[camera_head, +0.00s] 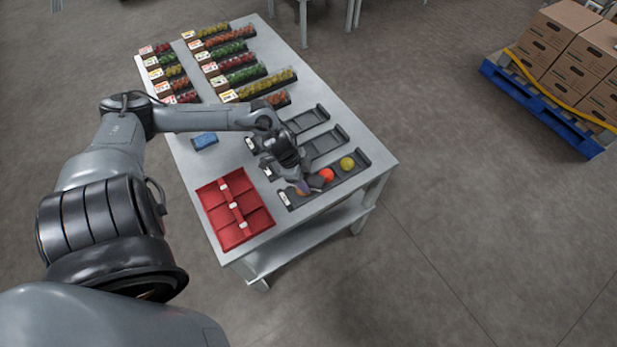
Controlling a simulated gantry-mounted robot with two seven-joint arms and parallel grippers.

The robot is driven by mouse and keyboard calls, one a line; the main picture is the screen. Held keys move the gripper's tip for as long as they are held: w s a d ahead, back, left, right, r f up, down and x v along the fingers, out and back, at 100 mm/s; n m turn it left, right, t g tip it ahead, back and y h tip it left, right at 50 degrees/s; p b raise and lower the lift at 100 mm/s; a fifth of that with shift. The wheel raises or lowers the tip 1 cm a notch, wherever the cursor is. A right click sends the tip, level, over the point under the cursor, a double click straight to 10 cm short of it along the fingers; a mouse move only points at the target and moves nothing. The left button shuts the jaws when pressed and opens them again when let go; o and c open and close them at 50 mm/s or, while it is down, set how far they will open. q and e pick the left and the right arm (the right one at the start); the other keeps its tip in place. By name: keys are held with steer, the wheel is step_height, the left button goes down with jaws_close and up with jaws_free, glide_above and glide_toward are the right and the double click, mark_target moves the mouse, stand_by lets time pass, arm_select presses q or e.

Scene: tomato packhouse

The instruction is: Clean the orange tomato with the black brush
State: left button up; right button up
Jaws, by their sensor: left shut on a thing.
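My left gripper (299,180) is over the near black tray (354,176), at its left part. It is shut on a dark thing that blends with the fingers; it looks like the black brush, but its outline is unclear. Right below the fingertips a small orange-brown round thing (302,191), apparently a tomato, is partly hidden. I cannot tell whether the held thing touches it. A bright red-orange tomato (326,175) lies just right of the fingers in the same tray. A yellow-green tomato (347,163) lies further right. My right gripper is not in view.
A red divided crate (262,222) stands at the table's near left. Two empty black trays (327,144) lie behind the near one. A blue block (204,140) and rows of packed tomatoes (239,75) are further back. Stacked cartons (566,40) stand on a blue pallet (520,91).

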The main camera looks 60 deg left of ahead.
arm_select(q)
steer(key=shift+s+a+r+p, duration=0.1)
steer(key=shift+s+a+p, duration=0.6)
steer(key=shift+s+p, duration=0.25)
steer(key=shift+s+a+p, duration=0.2)
steer(key=shift+a+p, duration=0.1)
steer(key=shift+p, duration=0.05)
steer(key=shift+w+d, duration=0.1)
steer(key=shift+w+d, duration=0.25)
steer(key=shift+w+d+b, duration=0.75)
steer(key=shift+w+d, duration=0.35)
steer(key=shift+w, duration=0.2)
steer(key=shift+s+a+p, duration=0.8)
steer(key=shift+s+p, duration=0.15)
steer(key=shift+p, duration=0.15)
steer(key=shift+s+a+p, duration=0.6)
steer(key=shift+s+p, duration=0.1)
